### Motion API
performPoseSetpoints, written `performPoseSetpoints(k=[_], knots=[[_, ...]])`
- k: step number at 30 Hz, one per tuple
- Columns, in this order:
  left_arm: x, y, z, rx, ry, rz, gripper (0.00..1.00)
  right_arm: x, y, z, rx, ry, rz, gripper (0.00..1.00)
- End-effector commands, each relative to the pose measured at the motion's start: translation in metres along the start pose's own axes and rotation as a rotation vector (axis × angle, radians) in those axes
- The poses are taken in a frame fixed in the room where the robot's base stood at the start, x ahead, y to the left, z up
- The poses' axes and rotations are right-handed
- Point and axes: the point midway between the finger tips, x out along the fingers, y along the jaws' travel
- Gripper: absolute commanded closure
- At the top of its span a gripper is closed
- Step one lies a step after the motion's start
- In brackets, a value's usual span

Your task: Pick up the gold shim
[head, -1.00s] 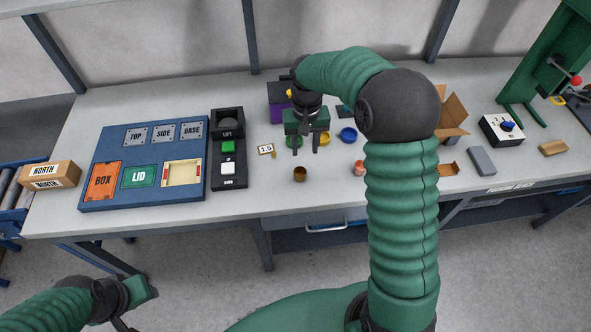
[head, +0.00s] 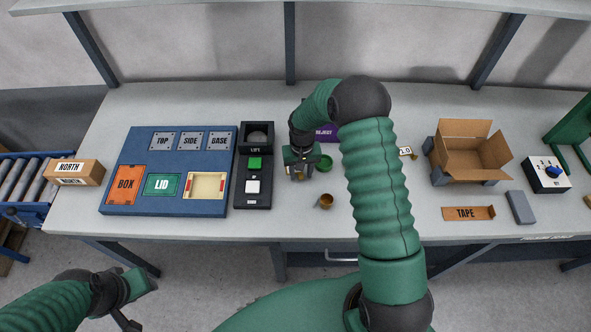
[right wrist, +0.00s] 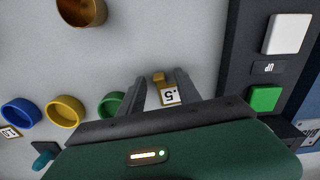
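The gold shim (right wrist: 159,77) is a small gold tab next to a label card marked 1.5 (right wrist: 169,96), both on the bench in the right wrist view. My right gripper (right wrist: 164,84) points down over it with its two fingers apart, one on each side of the tab and card. Contact cannot be made out. In the head view my right gripper (head: 299,175) stands just right of the lift panel and mostly hides the shim.
A copper cup (head: 325,201) and a green ring (head: 323,163) stand close right of the gripper. Yellow (right wrist: 65,111) and blue (right wrist: 20,111) rings show in the wrist view. The black lift panel (head: 254,170) is close on the left. An open carton (head: 468,153) is farther right.

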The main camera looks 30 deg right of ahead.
Motion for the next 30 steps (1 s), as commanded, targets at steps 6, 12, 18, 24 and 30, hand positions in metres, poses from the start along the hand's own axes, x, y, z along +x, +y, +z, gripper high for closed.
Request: performPoseSetpoints(k=[6, 12, 18, 24, 30], knots=[[0.0004, 0.0002, 0.0000, 0.001, 0.000, 0.000, 0.64, -0.0012, -0.0004, 0.0014, 0.000, 0.001, 0.001, 0.70], [0.0004, 0.0001, 0.0001, 0.000, 0.000, 0.000, 0.64, -0.0015, -0.0017, 0.0013, -0.001, 0.001, 0.002, 0.97], [0.0004, 0.0000, 0.0000, 0.000, 0.000, 0.000, 0.64, -0.0011, -0.0005, 0.0005, -0.001, 0.001, 0.001, 1.00], [0.0003, 0.0001, 0.0000, 0.000, 0.000, 0.000, 0.64, -0.0014, -0.0003, 0.0009, -0.001, 0.001, 0.001, 1.00], [0.0027, 0.0001, 0.0006, 0.001, 0.000, 0.000, 0.64, -0.0076, -0.0003, 0.0004, -0.001, 0.002, 0.001, 1.00]])
